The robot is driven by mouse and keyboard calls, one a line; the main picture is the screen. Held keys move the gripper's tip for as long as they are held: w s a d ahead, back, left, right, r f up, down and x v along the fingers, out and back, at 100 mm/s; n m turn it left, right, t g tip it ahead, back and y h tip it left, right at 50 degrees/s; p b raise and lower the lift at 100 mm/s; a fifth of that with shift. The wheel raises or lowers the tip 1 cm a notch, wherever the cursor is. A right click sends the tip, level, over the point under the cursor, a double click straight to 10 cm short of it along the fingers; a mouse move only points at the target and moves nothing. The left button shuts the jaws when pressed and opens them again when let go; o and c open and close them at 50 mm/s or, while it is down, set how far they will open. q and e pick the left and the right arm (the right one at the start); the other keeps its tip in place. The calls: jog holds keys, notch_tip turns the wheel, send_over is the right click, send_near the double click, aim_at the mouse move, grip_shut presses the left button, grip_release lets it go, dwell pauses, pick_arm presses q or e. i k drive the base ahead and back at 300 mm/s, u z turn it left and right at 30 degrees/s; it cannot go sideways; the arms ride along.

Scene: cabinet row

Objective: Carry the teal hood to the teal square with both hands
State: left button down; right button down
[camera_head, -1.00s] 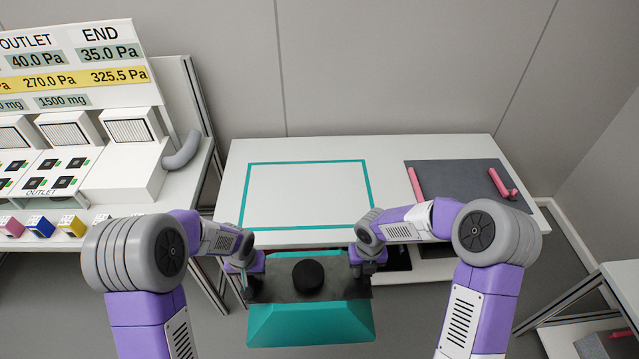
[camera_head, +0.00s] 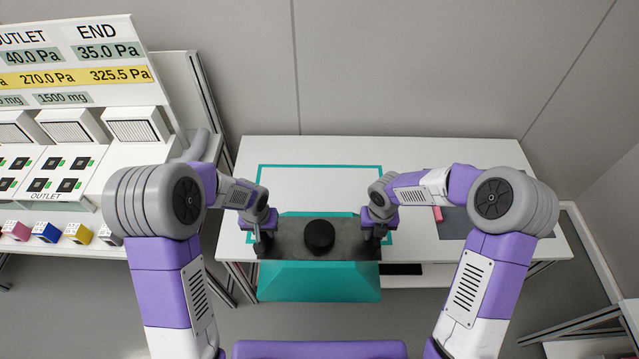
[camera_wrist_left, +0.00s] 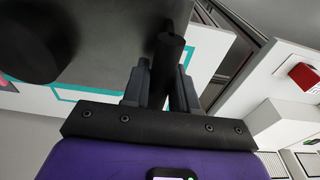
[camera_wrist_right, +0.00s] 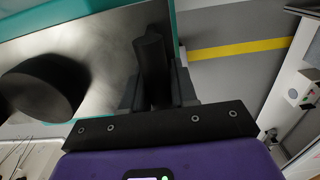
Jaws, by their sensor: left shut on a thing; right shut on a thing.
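The teal hood (camera_head: 320,281) hangs between my two grippers in the head view, with a dark grey top and a round black knob (camera_head: 319,234) in its middle. My left gripper (camera_head: 262,240) is shut on a dark post at the hood's left side, seen close in the left wrist view (camera_wrist_left: 160,85). My right gripper (camera_head: 377,232) is shut on the matching post at the right side, seen in the right wrist view (camera_wrist_right: 155,80). The teal square (camera_head: 320,166) is an outline on the white table; the hood and my arms cover its front part.
The white table (camera_head: 455,155) carries a grey mat (camera_head: 455,225) with a pink piece (camera_head: 437,213) at the right, partly behind my right arm. A bench with filter boxes (camera_head: 135,127) and small coloured cubes (camera_head: 46,231) stands at the left. A wall closes off the back.

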aim_at(320, 201)
jog(key=i, duration=0.9)
